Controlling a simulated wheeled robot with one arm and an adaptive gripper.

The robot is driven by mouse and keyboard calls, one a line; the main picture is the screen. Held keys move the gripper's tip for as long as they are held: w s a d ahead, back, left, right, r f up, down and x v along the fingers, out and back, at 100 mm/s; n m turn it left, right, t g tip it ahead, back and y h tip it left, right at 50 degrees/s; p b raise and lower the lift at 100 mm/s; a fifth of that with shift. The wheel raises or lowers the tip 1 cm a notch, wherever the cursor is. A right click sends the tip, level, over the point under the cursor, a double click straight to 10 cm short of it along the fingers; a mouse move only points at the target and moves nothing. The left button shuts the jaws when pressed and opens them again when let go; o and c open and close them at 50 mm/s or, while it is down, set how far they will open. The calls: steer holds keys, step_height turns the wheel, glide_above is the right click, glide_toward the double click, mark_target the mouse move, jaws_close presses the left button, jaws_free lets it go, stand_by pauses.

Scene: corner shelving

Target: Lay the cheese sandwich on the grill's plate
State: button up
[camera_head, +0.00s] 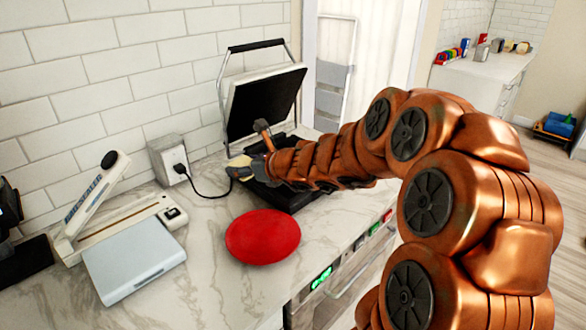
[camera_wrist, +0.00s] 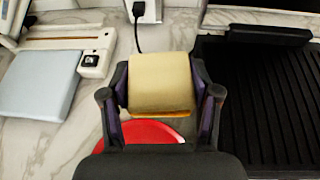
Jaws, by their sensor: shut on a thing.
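The cheese sandwich (camera_wrist: 160,84) is pale bread with a thin orange edge, held between the fingers of my gripper (camera_wrist: 161,92) in the wrist view. In the head view, my gripper (camera_head: 243,168) is at the left edge of the grill, with the sandwich (camera_head: 240,161) showing as a small pale piece. The grill's lid (camera_head: 262,103) stands open. Its black ridged plate (camera_wrist: 262,95) is bare in the wrist view, to the right of the sandwich. My arm hides much of the plate in the head view.
A red round plate (camera_head: 262,237) lies on the marble counter in front of the grill. A bag sealer (camera_head: 135,245) stands at left. A wall socket box (camera_head: 172,158) with a black cord (camera_head: 212,193) is behind, left of the grill.

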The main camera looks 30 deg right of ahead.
steer(key=s+d+f+m+h+b, duration=0.1)
steer(key=s+d+b, duration=0.1)
steer(key=s+d, duration=0.3)
steer(key=s+d+f+b, duration=0.2)
steer(key=s+d+b, duration=0.1)
steer(key=d, duration=0.5)
steer(key=w+d+p, duration=0.1)
steer(key=w+d, duration=0.1)
steer(key=w, duration=0.2)
steer(key=w+d, duration=0.3)
steer(key=w, duration=0.1)
steer(key=w+d+f+p, duration=0.1)
steer(key=w+d, duration=0.1)
steer(key=w, duration=0.3)
steer(key=shift+w+d+p, duration=0.1)
steer(key=shift+d+p, duration=0.15)
steer(key=shift+p, duration=0.05)
steer(key=shift+w+d+f, duration=0.1)
steer(key=shift+w+f, duration=0.1)
steer(key=shift+w, duration=0.05)
steer(key=shift+f, duration=1.65)
steer(key=shift+f, duration=0.2)
steer(key=o, duration=1.2)
